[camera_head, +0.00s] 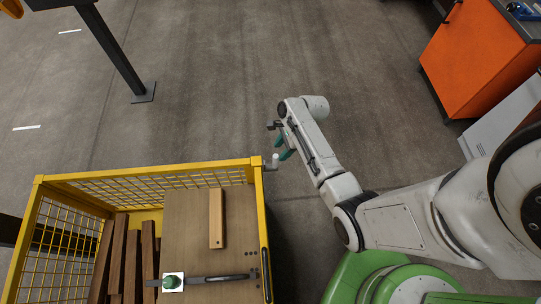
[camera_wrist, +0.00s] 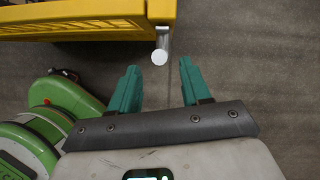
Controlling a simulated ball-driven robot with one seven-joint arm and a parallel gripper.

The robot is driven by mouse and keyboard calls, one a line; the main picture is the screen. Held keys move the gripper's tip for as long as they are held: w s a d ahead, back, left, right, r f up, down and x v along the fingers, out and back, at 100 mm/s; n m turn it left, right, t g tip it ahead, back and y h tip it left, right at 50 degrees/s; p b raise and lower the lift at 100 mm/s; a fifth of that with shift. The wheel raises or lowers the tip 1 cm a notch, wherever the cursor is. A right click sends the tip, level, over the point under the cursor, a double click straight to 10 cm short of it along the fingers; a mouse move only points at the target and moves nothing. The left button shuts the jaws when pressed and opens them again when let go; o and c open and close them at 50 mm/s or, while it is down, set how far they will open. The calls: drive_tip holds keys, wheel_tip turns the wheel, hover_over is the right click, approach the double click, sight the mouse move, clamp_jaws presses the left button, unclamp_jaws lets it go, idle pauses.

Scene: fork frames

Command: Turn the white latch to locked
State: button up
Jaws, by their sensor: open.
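The white latch (camera_head: 275,160) sticks out from the right side of the yellow mesh crate, near its far right corner post. In the wrist view the latch (camera_wrist: 160,57) shows a round white end on a grey stem, below the yellow frame. My gripper (camera_head: 283,155) has teal fingers and is open beside the latch. In the wrist view my gripper (camera_wrist: 158,66) has one finger on each side of the latch end, with gaps visible on both sides. The latch appears just at or beyond the fingertips; I cannot tell the depth.
The yellow crate (camera_head: 150,170) holds dark wooden planks (camera_head: 133,260) and a brown board (camera_head: 190,215) with a light wooden strip (camera_head: 216,218). A green knob (camera_head: 171,282) on a white plate sits at the near edge. An orange cabinet (camera_head: 475,55) stands far right. The floor between is clear.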

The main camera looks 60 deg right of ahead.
sight(274, 160)
drive_tip(key=b+x, duration=0.1)
drive_tip(key=x, duration=0.7)
drive_tip(key=shift+c, duration=0.4)
clamp_jaws()
